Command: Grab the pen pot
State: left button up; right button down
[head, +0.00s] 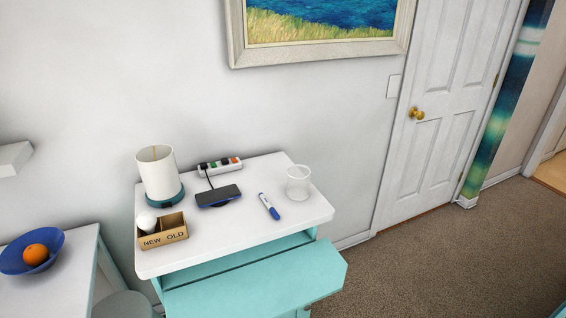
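A clear or whitish pot (299,183), which looks like the pen pot, stands upright near the right end of the white tabletop (240,236). It appears empty. A blue and white marker pen (269,206) lies on the tabletop just left of the pot, apart from it. Neither of my grippers shows in the head view.
The cabinet's teal drawer (255,284) is pulled open at the front. Left of the marker are a phone on a stand (218,196), a lamp (158,174) and a divided wooden box (163,237). A power strip (219,167) lies behind. Carpet (450,255) is open at right.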

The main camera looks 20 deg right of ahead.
aim_at(298, 176)
jog(key=i+l+u, duration=0.3)
jog(key=l, duration=0.55)
jog(key=l+u, duration=0.3)
jog(key=l, duration=0.6)
jog(key=i+l+u, duration=0.1)
jog(key=l+u, duration=0.2)
jog(key=l, duration=0.65)
